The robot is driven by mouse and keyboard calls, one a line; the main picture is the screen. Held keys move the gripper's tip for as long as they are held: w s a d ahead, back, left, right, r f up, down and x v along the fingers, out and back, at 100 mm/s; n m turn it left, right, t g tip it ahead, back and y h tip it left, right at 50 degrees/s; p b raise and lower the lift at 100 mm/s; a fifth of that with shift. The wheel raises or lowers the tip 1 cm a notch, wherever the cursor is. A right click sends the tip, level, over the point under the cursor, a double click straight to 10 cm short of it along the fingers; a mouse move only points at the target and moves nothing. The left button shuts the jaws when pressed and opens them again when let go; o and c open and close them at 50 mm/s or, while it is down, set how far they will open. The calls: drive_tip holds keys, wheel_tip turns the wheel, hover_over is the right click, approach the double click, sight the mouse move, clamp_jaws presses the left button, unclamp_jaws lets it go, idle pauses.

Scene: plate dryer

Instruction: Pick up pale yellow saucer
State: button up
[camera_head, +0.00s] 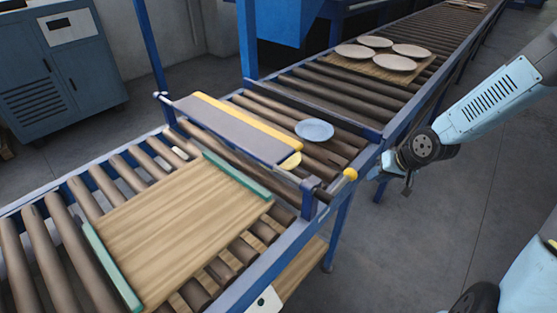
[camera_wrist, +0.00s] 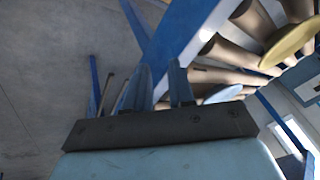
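The pale yellow saucer (camera_head: 291,160) shows only in part in the head view, by the near end of the raised grey-and-yellow bar, which hides the rest. In the wrist view a pale yellow disc (camera_wrist: 293,44) is at the upper right, over the rollers. A pale blue saucer (camera_head: 314,130) lies flat on the rollers behind and to the right of it; its edge shows in the wrist view (camera_wrist: 223,94). My gripper (camera_head: 373,172) is outside the conveyor's right rail, apart from both saucers. In the wrist view its fingers (camera_wrist: 160,80) stand apart with nothing between them.
The blue conveyor rail (camera_head: 395,130) lies between my gripper and the saucers. The raised bar (camera_head: 232,128) crosses the rollers, with a yellow knob (camera_head: 350,174) near my gripper. A wooden board (camera_head: 180,225) lies in front. Several plates (camera_head: 395,62) sit on a board farther back.

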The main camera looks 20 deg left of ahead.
sight(292, 162)
drive_tip(key=a+m+y, duration=0.1)
drive_tip(key=a+y, duration=0.2)
drive_tip(key=a, duration=0.1)
drive_tip(key=a+r+y, duration=0.1)
drive_tip(key=a+y, duration=0.1)
drive_tip(key=a, duration=0.2)
drive_tip(key=a+r+m+t+y, duration=0.1)
drive_tip(key=a+y, duration=0.2)
drive_tip(key=a, duration=0.1)
drive_tip(key=shift+w+a+m+y, duration=0.15)
drive_tip(key=shift+a+m+y, duration=0.05)
drive_tip(key=shift+m+y, duration=0.1)
drive_tip(key=shift+x, duration=6.85)
drive_tip(key=shift+r, duration=0.1)
drive_tip(key=shift+c, duration=0.2)
clamp_jaws()
